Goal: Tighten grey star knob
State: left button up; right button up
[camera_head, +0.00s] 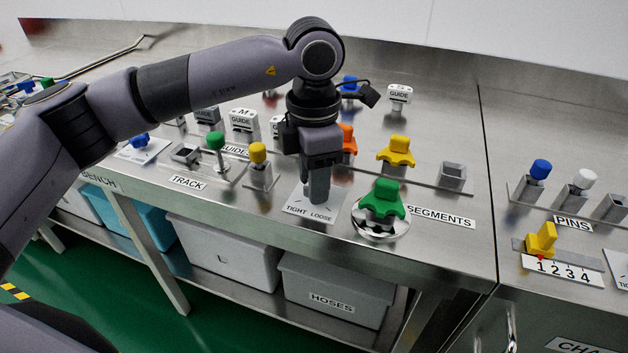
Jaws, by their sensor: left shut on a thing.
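My left gripper (317,193) points straight down over a plate marked TIGHT LOOSE (300,208), near the front edge of the bench. It is shut on the grey star knob at that plate. The fingers and wrist hide the knob, so its shape and its pointing direction cannot be made out. The words TIGHT and LOOSE show in front of the fingers, TIGHT at the left and LOOSE at the right. My right gripper is not in view.
A green star-shaped piece (382,199) on a round metal base stands close right of the gripper. A yellow knob (258,155) stands to its left, with a green-topped lever (215,142) beyond. Orange (348,140) and yellow (396,152) pieces stand behind.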

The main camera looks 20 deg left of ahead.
pick_arm(q)
jog(key=shift+m, duration=0.8)
jog(key=o, duration=1.1)
jog(key=shift+c, duration=0.2)
jog(key=shift+r, duration=3.6)
